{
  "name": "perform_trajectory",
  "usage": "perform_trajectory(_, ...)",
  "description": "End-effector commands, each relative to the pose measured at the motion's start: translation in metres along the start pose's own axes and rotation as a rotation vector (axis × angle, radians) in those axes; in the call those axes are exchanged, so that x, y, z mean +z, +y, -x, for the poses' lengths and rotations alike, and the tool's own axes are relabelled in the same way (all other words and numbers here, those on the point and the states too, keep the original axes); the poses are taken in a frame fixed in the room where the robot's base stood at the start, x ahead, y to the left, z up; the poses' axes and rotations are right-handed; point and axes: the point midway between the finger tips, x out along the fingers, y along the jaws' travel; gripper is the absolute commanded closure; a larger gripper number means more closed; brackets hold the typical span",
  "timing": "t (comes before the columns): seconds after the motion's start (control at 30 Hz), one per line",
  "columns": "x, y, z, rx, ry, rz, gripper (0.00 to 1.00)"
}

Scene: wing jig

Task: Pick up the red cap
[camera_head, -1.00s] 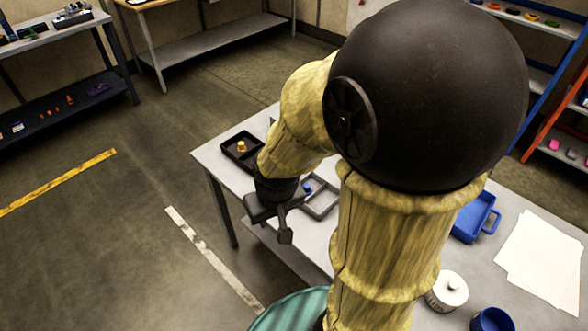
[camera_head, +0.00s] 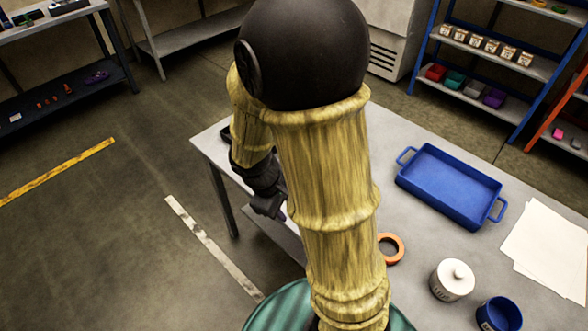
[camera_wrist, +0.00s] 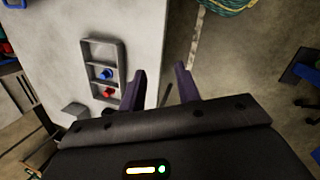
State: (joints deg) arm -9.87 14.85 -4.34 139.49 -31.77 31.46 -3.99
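The red cap (camera_wrist: 108,92) sits in a compartment of a grey tray (camera_wrist: 119,50) on the table, left of my gripper in the wrist view. A blue cap (camera_wrist: 106,74) is in the compartment beside it. My gripper (camera_wrist: 160,72) is open, its two dark fingers apart with nothing between them; the table edge and floor show beyond. The left finger is near the tray, with the red cap outside the finger gap. In the head view my gripper (camera_head: 268,203) shows at the table's left edge. My arm hides the grey tray and both caps there.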

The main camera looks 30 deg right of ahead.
Motion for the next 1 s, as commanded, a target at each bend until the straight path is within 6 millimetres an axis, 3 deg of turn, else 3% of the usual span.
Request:
perform_trajectory(0.03,-0.005,0.004,-0.016,0.038,-0.052,0.105,0.67)
perform_trajectory(0.27,-0.035,0.041,-0.056,0.267,-0.283,0.59,0.67)
perform_trajectory(0.43,-0.079,0.067,-0.075,0.474,-0.446,0.934,0.67)
perform_trajectory(0.6,-0.126,0.08,-0.083,0.658,-0.562,1.189,0.67)
perform_trajectory(0.73,-0.142,0.082,-0.082,0.723,-0.595,1.268,0.67)
perform_trajectory(1.0,-0.143,0.083,-0.081,0.73,-0.597,1.275,0.67)
